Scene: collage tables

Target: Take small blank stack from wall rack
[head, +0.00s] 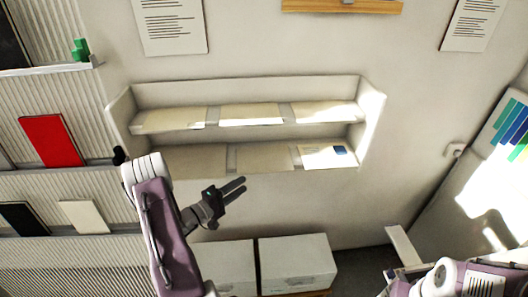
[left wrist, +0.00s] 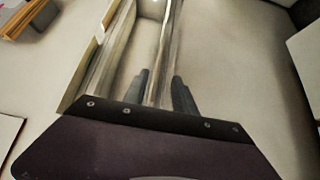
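A white wall rack (head: 240,90) with two shelves is on the wall in the head view. Flat pale stacks lie on both shelves, such as the upper middle stack (head: 251,113) and the lower middle stack (head: 265,158). The lower right stack (head: 318,157) has print and a blue patch. I cannot tell which is the small blank stack. My left gripper (head: 238,187) is open and empty, below the lower shelf. In the left wrist view, its fingers (left wrist: 159,90) stand apart, with part of the rack between and beyond them. My right gripper is not in view; only my right arm shows.
Two white boxes (head: 297,263) stand below the rack. A ribbed shelf unit at left holds a red book (head: 50,141) and a green object (head: 80,48). A chart (head: 512,130) hangs at right.

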